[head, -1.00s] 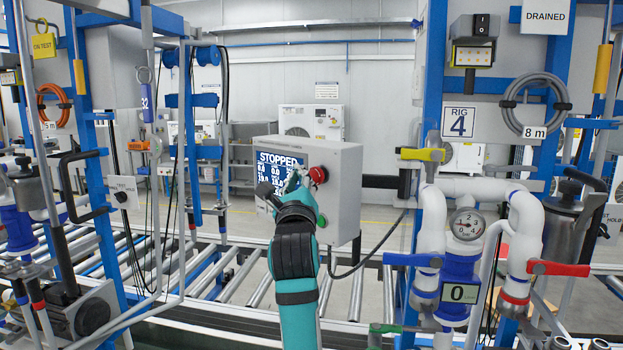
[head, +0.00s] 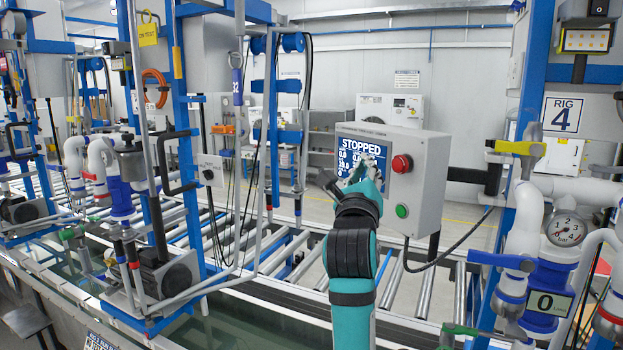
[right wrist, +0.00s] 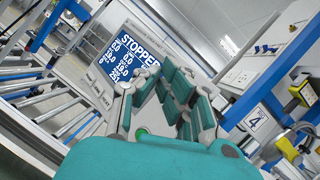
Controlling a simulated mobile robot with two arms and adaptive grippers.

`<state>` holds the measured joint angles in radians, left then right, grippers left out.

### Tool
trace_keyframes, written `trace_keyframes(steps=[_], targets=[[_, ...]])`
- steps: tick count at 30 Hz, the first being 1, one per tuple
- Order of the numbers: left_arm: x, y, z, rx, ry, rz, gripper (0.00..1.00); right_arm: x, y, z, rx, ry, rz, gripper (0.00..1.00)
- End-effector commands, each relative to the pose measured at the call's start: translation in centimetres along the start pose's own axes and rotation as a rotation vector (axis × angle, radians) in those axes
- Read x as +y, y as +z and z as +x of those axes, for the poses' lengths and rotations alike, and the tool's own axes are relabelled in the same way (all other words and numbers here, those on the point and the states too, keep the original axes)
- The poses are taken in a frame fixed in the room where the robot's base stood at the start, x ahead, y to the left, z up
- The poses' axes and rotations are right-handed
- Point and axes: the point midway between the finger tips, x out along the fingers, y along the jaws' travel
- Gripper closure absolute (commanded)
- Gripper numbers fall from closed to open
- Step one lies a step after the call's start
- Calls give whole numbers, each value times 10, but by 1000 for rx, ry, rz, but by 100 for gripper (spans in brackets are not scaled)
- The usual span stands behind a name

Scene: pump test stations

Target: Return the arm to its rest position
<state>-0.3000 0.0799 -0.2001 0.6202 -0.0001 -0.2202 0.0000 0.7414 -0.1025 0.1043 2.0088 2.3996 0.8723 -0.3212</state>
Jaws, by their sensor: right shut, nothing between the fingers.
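My right arm, teal with black bands, rises from the bottom of the head view. Its right gripper (head: 360,178) is shut and empty, in front of the control box (head: 418,190). The gripper overlaps the lower right of the box's screen (head: 362,150), which reads STOPPED. Whether it touches the box I cannot tell. A red button (head: 402,163) and a green button (head: 402,211) show to its right. In the right wrist view the closed fingers (right wrist: 178,98) cover part of the box, and the screen (right wrist: 125,50) shows tilted. My left gripper is not in view.
Rig 4 stands at the right with white pipes, a gauge (head: 566,229) and a yellow-handled valve (head: 515,147). Another rig with a pump (head: 168,275) stands at the left. A roller conveyor (head: 290,250) runs behind them. Open floor lies behind the box.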

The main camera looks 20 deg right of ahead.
Motion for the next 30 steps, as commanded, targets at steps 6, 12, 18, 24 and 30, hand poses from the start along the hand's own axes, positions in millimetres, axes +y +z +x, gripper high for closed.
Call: trace_keyframes(steps=[6, 12, 18, 24, 30], targets=[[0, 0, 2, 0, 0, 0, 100, 13, -16, 2, 19, -8, -65, 100], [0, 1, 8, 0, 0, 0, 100, 94, -105, -2, 44, -22, -510, 100], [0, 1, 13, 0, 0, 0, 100, 200, -206, -45, -84, 87, -1037, 100], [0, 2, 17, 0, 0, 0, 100, 289, -309, -118, -275, 291, -1424, 100], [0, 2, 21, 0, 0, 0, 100, 348, -414, -212, -488, 540, -1706, 100]])
